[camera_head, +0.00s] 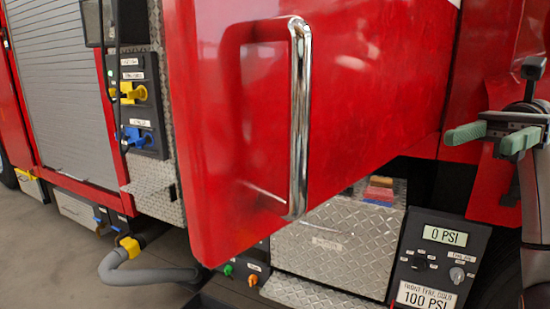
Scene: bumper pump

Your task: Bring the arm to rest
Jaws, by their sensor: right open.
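My right gripper (482,137) is at the right edge of the head view, with two pale green fingers spread apart and nothing between them. It is in front of the red truck panel, to the right of the chrome handle (299,120) and apart from it. My right arm's links run along the right edge, partly cut off. My left gripper is not in view.
A red fire truck (385,65) fills most of the view. A gauge box (437,262) reading 0 PSI is below my right gripper. A diamond-plate step (315,293), a grey hose (150,274) and yellow and blue levers (133,92) are lower and left. Floor shows at lower left.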

